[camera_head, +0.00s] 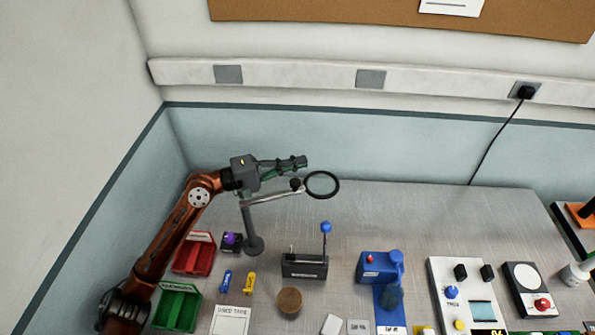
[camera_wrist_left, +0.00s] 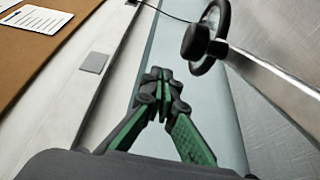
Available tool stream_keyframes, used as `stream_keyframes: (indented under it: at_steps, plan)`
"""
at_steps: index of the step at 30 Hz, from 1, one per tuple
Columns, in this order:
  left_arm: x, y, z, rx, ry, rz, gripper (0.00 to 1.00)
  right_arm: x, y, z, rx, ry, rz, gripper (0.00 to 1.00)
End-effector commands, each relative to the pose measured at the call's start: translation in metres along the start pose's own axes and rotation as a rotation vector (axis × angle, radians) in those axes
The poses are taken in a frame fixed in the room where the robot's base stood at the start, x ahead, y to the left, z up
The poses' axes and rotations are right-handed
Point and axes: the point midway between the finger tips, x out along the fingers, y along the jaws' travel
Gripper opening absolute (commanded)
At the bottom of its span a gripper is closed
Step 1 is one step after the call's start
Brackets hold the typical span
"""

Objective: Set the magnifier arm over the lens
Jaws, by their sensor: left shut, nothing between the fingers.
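The magnifier arm (camera_head: 270,198) is a grey rod on an upright post at the back left of the table. It ends in a black ring (camera_head: 322,185) with a dark knob (camera_head: 296,184) beside it. In the left wrist view the ring (camera_wrist_left: 224,22) and knob (camera_wrist_left: 194,42) show at the upper right. My left gripper (camera_head: 303,162) is shut and empty, just above and behind the rod near the knob; its fingertips (camera_wrist_left: 160,75) meet in the wrist view. A small round brown disc (camera_head: 289,301) lies in front; I cannot tell whether a lens is there. My right gripper is out of view.
A red bin (camera_head: 194,252) and a green bin (camera_head: 177,306) stand at the left. A black fixture with a blue-knobbed lever (camera_head: 305,266) and a blue device (camera_head: 380,267) stand in the middle. Panels with knobs fill the right. The back of the table right of the ring is clear.

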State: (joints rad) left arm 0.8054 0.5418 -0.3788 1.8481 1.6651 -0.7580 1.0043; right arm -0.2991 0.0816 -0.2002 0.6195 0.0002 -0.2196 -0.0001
Motion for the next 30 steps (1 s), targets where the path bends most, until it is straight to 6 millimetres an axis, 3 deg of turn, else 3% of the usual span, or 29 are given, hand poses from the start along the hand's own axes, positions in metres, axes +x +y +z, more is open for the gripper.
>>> stream_keyframes:
  at_steps: [6, 12, 22, 26, 30]
  plan:
    - [0.001, 0.041, 0.000, 0.003, -0.001, 0.000, 0.00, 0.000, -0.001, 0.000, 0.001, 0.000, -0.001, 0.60]
    - [0.000, 0.058, 0.000, 0.000, -0.001, -0.001, 0.00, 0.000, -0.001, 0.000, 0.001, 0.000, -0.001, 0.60]
    - [0.000, 0.060, 0.000, -0.001, -0.001, -0.001, 0.00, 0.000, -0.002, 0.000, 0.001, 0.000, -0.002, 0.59]
    - [-0.001, 0.060, 0.001, 0.006, 0.002, -0.005, 0.00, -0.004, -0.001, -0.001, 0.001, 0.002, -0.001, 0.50]
    - [-0.007, 0.060, 0.004, 0.049, 0.020, -0.031, 0.00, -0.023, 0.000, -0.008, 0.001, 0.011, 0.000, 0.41]
